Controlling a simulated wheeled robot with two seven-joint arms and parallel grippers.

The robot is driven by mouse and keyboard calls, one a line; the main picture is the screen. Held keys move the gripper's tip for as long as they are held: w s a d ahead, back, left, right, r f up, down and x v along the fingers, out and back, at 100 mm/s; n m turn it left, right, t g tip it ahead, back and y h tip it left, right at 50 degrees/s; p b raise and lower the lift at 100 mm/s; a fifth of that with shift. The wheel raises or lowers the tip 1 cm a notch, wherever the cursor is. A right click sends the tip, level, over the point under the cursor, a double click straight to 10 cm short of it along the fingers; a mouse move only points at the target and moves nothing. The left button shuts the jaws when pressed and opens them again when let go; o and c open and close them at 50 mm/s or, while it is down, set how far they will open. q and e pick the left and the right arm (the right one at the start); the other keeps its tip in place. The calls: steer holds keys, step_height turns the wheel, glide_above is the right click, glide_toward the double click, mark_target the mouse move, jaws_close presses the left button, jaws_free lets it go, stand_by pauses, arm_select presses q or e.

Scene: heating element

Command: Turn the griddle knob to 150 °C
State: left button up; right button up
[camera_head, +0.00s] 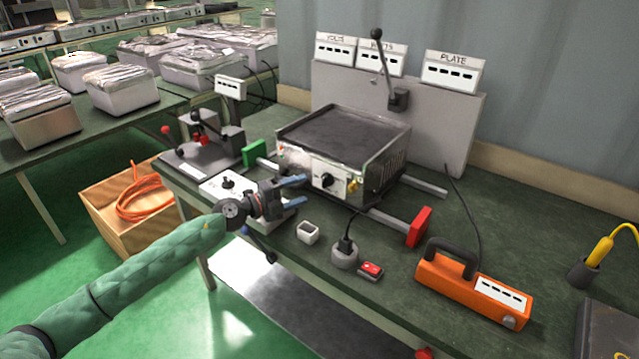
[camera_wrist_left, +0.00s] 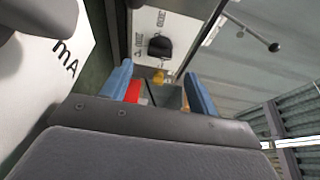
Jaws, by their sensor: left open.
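The griddle (camera_head: 345,142) stands on the green table. Its black knob (camera_head: 327,181) sits on a white dial plate on its front face. In the left wrist view the knob (camera_wrist_left: 160,46) shows at the top centre, with printed numbers around it, among them one reading 200 or similar. My left gripper (camera_head: 294,191) has blue fingers and is open and empty. It is in front and to the left of the knob, apart from it. In the left wrist view the fingers (camera_wrist_left: 160,85) point toward the dial plate. My right gripper is not in view.
Red (camera_head: 419,227) and green (camera_head: 254,152) blocks flank the griddle on rails. A grey panel with a lever (camera_head: 397,98) stands behind.

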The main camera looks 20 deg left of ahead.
mark_target(326, 181)
arm_select(q)
steer(key=p+x, duration=0.1)
steer(key=x, duration=0.5)
steer(key=shift+w+d, duration=0.15)
steer(key=shift+d, duration=0.05)
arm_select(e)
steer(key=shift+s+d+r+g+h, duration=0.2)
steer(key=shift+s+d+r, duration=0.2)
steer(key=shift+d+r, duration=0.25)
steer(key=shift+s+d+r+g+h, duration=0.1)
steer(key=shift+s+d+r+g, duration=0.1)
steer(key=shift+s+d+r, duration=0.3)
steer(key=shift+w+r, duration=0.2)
arm_select(q)
steer(key=c, duration=1)
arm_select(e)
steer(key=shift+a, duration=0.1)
